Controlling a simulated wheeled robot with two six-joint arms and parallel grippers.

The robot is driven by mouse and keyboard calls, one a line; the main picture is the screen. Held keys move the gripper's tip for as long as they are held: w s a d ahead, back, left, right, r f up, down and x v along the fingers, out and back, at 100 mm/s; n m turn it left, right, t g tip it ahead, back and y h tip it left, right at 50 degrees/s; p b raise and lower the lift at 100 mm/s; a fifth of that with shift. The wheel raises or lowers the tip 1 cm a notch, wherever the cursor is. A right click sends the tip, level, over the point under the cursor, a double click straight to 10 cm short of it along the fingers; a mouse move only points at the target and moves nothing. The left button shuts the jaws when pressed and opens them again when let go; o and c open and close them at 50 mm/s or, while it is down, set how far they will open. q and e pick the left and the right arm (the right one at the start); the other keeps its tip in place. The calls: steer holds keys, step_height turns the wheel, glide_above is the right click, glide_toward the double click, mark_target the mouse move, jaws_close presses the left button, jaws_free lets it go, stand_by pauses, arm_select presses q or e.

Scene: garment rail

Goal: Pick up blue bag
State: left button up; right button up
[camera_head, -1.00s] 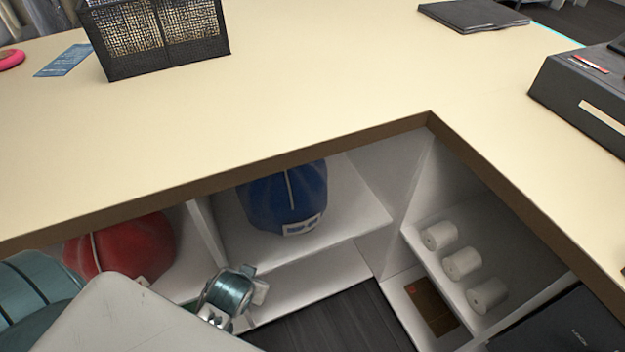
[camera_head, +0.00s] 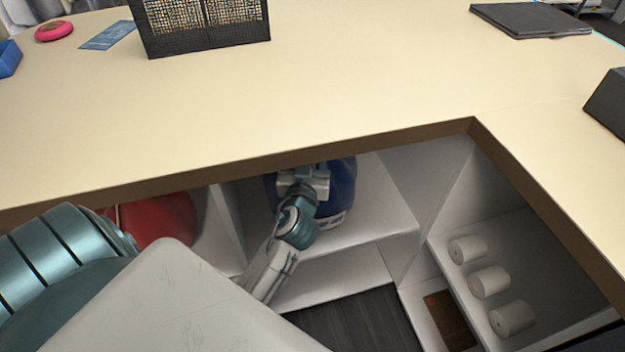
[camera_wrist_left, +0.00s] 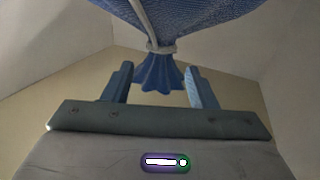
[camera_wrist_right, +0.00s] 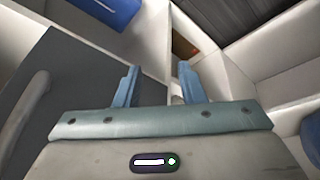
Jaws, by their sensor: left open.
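The blue bag (camera_head: 345,186) sits in a white compartment under the counter, partly hidden behind my left gripper (camera_head: 306,180). The left wrist view shows the blue bag (camera_wrist_left: 205,14) close up, with a light cord tied round its neck and a gathered end below it. My left gripper (camera_wrist_left: 158,72) is open, with one finger on either side of that gathered end and gaps visible on both sides. My right gripper (camera_wrist_right: 158,70) is open and empty among white and grey cabinet panels; it does not show in the head view.
A red bag (camera_head: 165,222) is in the compartment to the left. The counter edge (camera_head: 400,132) overhangs the compartments. White rolls (camera_head: 490,282) lie on a lower shelf at right. A black mesh basket (camera_head: 205,25) stands on the counter.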

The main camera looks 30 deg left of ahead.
arm_select(q)
steer(key=x, duration=0.2)
steer(key=shift+w+a, duration=0.25)
steer(key=shift+w, duration=0.05)
steer(key=p+x, duration=0.1)
steer(key=x, duration=0.4)
steer(key=shift+r, duration=0.15)
arm_select(e)
steer(key=f, duration=0.2)
steer(key=f+g, duration=0.1)
steer(key=shift+w+d+f, duration=0.15)
steer(key=shift+w+d, duration=0.2)
arm_select(q)
jaws_close()
steer(key=shift+r, duration=0.1)
stand_by(0.4)
